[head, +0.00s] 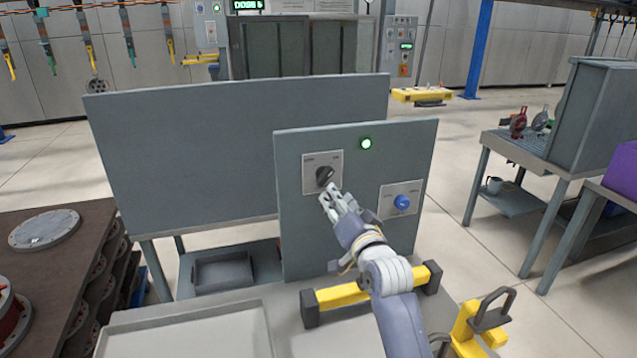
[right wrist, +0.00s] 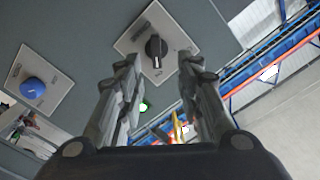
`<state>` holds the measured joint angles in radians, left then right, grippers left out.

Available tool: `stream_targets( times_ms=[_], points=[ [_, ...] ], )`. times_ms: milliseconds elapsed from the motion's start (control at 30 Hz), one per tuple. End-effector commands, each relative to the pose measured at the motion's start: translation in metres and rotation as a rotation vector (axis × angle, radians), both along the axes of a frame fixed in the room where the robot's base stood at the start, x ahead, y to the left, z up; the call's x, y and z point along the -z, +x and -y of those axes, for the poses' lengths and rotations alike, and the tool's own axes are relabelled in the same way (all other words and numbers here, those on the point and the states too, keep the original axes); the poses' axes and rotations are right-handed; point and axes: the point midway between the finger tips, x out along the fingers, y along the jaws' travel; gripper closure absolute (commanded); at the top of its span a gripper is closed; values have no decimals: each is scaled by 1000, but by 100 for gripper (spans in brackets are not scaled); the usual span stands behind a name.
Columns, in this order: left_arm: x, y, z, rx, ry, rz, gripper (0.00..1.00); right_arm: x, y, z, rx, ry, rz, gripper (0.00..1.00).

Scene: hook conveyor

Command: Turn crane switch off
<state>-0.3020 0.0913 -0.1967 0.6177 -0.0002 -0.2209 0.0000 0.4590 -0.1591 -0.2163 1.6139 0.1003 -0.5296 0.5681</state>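A grey upright panel (head: 300,235) carries a black rotary knob (head: 325,175) on a light square plate. A blue knob (head: 401,202) sits on a second plate lower right. The plate lettering is too small to read, so I cannot tell which is the crane switch. A green lamp (head: 366,143) glows at the panel's top. My right gripper (head: 329,194) is just below and in front of the black knob. In the right wrist view its fingers (right wrist: 159,72) are apart and empty, with the black knob (right wrist: 155,47) beyond the tips. My left gripper is out of view.
A yellow bar with dark ends (head: 343,294) lies below my right arm, on the bench before the panel. A yellow clamp-like part (head: 470,335) is at the lower right. A grey tray (head: 185,333) is at the lower left. Open floor lies right of the panel.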

Motion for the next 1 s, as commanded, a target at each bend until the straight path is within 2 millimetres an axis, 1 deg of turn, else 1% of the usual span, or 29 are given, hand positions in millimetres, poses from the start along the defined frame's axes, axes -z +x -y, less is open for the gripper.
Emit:
stream_targets(
  times_ms=[200, 300, 367, 500, 700, 833, 1000],
  points=[
    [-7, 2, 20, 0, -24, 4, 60, -2, 28, -9, 0, -1, -1, 67],
    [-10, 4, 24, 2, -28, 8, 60, -2, 40, -13, 0, -1, -1, 67],
    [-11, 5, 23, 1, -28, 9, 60, -2, 47, -15, 0, -1, -1, 67],
    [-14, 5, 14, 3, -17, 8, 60, -2, 63, -20, 1, -1, 0, 67],
    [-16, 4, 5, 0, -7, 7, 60, -1, 81, -26, 1, 0, -1, 67],
    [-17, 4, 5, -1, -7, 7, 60, -1, 88, -28, 1, 0, -1, 67],
    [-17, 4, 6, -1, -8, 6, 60, 0, 92, -30, 1, 0, 1, 67]
  ],
)
